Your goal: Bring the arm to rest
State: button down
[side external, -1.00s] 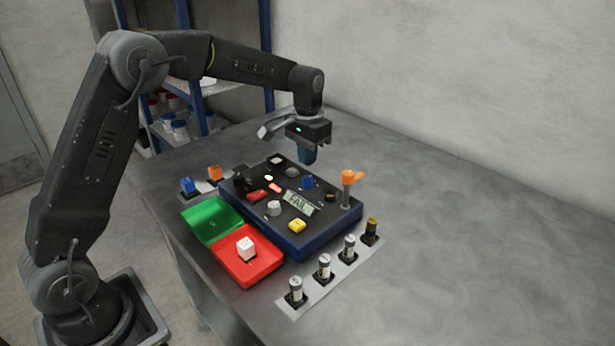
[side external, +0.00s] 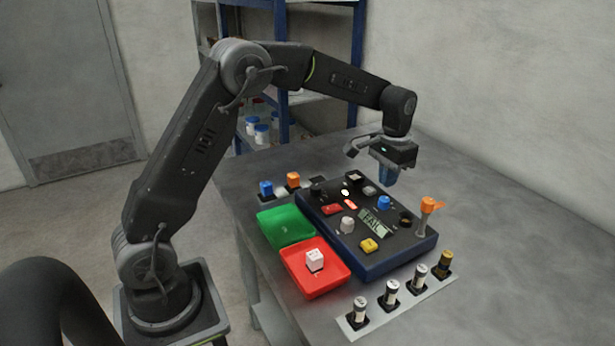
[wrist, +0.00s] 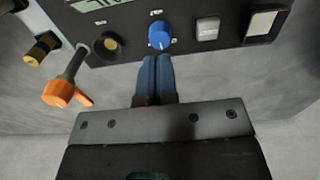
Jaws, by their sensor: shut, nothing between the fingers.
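My gripper (side external: 388,178) is above the far edge of the dark control panel (side external: 385,258), pointing down. In the wrist view its two blue fingers (wrist: 156,62) are pressed together with nothing between them. The fingertips appear close to a blue knob (wrist: 160,35) in that view; the exact gap cannot be told. The blue knob also shows in the side external view (side external: 383,202). My arm is bent, raised over the table.
An orange-topped lever (side external: 430,203) stands at the panel's right corner. Red (side external: 330,283) and green (side external: 280,232) trays lie in front, the red one holding a white cube (side external: 314,260). Several cylinders stand on a strip (side external: 372,326). The table's right side (side external: 520,240) is clear.

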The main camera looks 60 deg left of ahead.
dwell(0.3)
jog(key=s+d+r+t, duration=0.2)
jog(key=s+r, duration=0.4)
jog(key=s, duration=0.5)
jog(key=s+d+r+t, duration=0.25)
jog(key=s+r, duration=0.35)
jog(key=s, duration=0.5)
jog(key=s+d+f+t, duration=0.1)
jog(key=s+f, duration=0.2)
jog(key=s, duration=0.5)
jog(key=shift+s, duration=0.15)
